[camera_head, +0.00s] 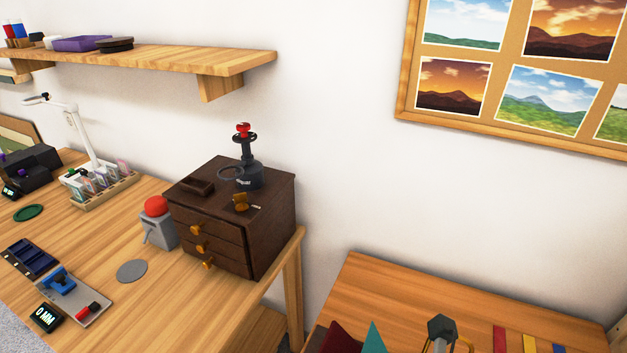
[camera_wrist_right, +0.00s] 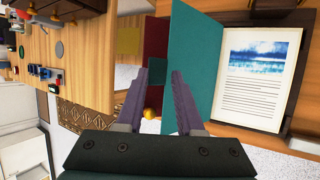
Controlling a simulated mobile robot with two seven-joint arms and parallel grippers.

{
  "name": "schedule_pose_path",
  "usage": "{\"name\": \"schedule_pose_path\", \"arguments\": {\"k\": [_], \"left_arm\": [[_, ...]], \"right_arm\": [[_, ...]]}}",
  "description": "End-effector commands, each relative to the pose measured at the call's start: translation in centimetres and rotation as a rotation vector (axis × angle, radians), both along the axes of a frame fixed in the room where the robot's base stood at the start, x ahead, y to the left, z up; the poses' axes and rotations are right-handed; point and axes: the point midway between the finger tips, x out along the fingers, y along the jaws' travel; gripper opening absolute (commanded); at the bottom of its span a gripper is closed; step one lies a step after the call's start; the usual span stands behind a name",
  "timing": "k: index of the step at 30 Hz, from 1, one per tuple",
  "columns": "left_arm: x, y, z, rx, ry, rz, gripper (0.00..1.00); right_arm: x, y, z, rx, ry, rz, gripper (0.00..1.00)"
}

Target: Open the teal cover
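The teal cover (camera_wrist_right: 205,50) stands swung up in the right wrist view. To its right lies a white page (camera_wrist_right: 262,80) with a blue landscape print and lines of text, uncovered. In the head view only a pointed teal corner of the cover (camera_head: 375,339) shows at the bottom edge. My right gripper (camera_wrist_right: 167,72) is open, its two purple-grey fingers apart in front of the cover's lower left part. I see nothing held between them; whether a finger touches the cover, I cannot tell. My left gripper is in neither view.
A maroon panel (camera_wrist_right: 155,58) stands left of the teal cover; its top also shows in the head view (camera_head: 336,340). A dark-topped object (camera_head: 441,328) and coloured strips (camera_head: 530,342) are on the right table (camera_head: 385,285). A brown drawer cabinet (camera_head: 230,225) stands on the left desk.

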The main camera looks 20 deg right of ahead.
Motion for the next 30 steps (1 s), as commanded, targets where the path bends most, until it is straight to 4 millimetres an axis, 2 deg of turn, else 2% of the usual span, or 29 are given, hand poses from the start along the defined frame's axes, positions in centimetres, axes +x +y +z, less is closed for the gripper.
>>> {"name": "schedule_pose_path", "arguments": {"k": [1, 6, 12, 18, 26, 30], "left_arm": [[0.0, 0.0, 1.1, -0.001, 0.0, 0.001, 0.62], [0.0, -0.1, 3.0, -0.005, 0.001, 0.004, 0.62], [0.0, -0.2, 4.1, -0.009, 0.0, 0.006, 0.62], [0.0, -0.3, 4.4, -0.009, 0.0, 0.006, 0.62], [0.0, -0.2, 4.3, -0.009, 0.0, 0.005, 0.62], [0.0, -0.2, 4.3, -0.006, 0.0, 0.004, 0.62]], "right_arm": [[-0.5, 0.0, 1.2, 0.0, 0.001, 0.001, 0.36], [-2.5, 0.0, 4.0, 0.001, 0.001, 0.002, 0.36], [-4.4, 0.0, 6.3, 0.001, 0.001, 0.0, 0.36], [-5.2, 0.0, 7.3, -0.001, -0.001, 0.0, 0.36], [-5.2, 0.0, 7.3, 0.0, -0.001, -0.001, 0.36], [-5.2, 0.4, 7.8, 0.035, 0.0, -0.053, 0.22]]}}
